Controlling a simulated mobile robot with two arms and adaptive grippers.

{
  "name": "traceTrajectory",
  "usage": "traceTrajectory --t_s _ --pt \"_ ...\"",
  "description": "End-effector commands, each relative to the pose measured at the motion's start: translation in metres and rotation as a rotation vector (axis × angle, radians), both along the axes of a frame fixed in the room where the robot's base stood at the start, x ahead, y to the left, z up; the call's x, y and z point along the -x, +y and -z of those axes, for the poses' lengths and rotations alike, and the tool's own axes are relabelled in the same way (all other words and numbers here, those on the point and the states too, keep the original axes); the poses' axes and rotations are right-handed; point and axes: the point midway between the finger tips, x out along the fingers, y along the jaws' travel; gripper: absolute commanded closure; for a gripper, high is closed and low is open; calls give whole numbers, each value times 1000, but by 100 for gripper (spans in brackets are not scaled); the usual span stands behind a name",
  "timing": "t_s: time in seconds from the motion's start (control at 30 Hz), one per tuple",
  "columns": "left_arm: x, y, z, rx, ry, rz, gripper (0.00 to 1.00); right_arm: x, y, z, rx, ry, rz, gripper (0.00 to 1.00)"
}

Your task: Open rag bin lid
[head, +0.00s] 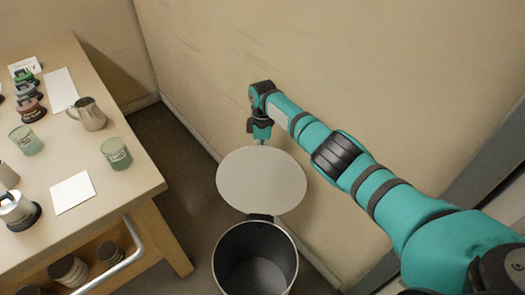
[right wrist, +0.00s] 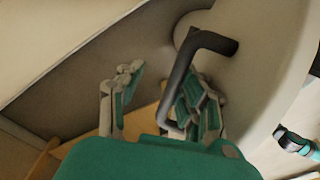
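The rag bin (head: 255,262) is a dark round bin on the floor with a light rim, and I see down into its open, empty-looking inside. Its round pale lid (head: 262,180) stands raised at the far side, joined by a dark hinge. In the right wrist view the lid (right wrist: 262,75) carries a black bent handle (right wrist: 190,75). My right gripper (right wrist: 160,100) is open, with the handle by its right finger; I cannot tell whether they touch. In the head view my right wrist is just beyond the lid's top edge, and the lid hides the fingertips. My left gripper is out of view.
The beige wall (head: 340,60) is close behind the bin and my right arm.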

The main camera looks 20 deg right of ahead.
Motion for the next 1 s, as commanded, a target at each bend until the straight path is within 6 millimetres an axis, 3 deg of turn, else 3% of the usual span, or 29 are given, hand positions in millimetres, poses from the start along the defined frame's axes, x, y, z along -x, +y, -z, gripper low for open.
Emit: traceTrajectory --t_s 0.43,0.8,1.0 --pt "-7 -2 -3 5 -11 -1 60 -4 1 -15 -4 -10 1 64" --pt "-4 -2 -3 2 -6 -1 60 -9 -2 -89 -3 -8 0 64" --pt "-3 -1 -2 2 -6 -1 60 -10 -3 -115 -2 -3 0 64"
